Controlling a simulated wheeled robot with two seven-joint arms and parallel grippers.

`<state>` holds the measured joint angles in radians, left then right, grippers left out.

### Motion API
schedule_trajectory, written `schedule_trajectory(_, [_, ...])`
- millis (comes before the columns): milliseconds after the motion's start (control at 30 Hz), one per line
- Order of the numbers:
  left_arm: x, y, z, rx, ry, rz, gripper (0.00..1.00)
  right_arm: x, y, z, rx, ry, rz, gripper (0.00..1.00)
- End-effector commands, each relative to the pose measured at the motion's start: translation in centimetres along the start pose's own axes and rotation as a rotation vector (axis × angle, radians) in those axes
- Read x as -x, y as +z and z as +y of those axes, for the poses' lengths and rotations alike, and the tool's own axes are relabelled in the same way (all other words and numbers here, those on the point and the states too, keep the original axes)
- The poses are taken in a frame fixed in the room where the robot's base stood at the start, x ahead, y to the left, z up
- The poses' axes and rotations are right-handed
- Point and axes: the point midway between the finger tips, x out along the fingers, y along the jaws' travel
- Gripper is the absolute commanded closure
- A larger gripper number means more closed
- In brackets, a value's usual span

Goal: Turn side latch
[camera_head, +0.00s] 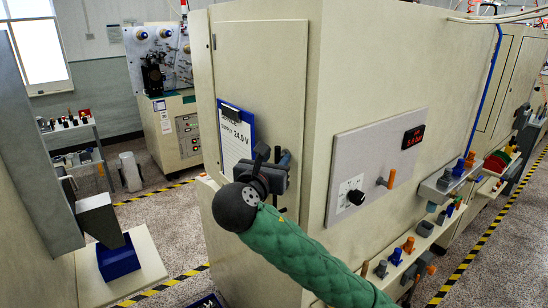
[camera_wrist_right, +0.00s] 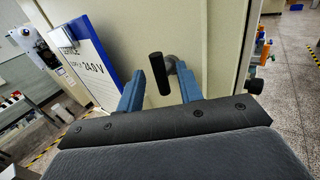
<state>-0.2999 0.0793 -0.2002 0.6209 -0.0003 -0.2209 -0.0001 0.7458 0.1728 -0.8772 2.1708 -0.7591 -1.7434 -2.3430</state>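The side latch is a dark handle (camera_wrist_right: 157,73) on the cream cabinet's narrow side door, seen in the right wrist view. My right gripper (camera_wrist_right: 160,88) is open, with one blue finger on each side of the handle. A gap shows on both sides, and I see no clear contact. In the head view my right gripper (camera_head: 274,160) is at the door beside the clipboard, at the end of my green-sleeved arm. The latch is mostly hidden there behind my wrist and fingers. My left gripper is not in view.
A blue clipboard (camera_head: 237,138) reading 24.0 V hangs close left of the latch. The cabinet's right face carries a grey panel (camera_head: 345,170) with a black knob, orange knob and red display. Shelves with coloured parts (camera_head: 455,180) stick out right.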

Motion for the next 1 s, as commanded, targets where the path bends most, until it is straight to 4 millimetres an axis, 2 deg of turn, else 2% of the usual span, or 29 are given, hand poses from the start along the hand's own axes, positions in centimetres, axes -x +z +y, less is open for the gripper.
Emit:
schedule_trajectory(167, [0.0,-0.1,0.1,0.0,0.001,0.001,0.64,0.0,0.0,0.0,0.0,0.0,0.0,0.66])
schedule_trajectory(333, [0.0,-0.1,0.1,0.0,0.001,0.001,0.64,0.0,0.0,0.0,0.0,0.0,0.0,0.99])
schedule_trajectory(667, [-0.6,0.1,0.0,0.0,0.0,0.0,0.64,0.0,-0.2,0.0,-0.02,0.0,-0.013,1.0])
schedule_trajectory(1000, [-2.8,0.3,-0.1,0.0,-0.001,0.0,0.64,0.0,-0.6,0.0,-0.142,0.001,-0.094,1.0])
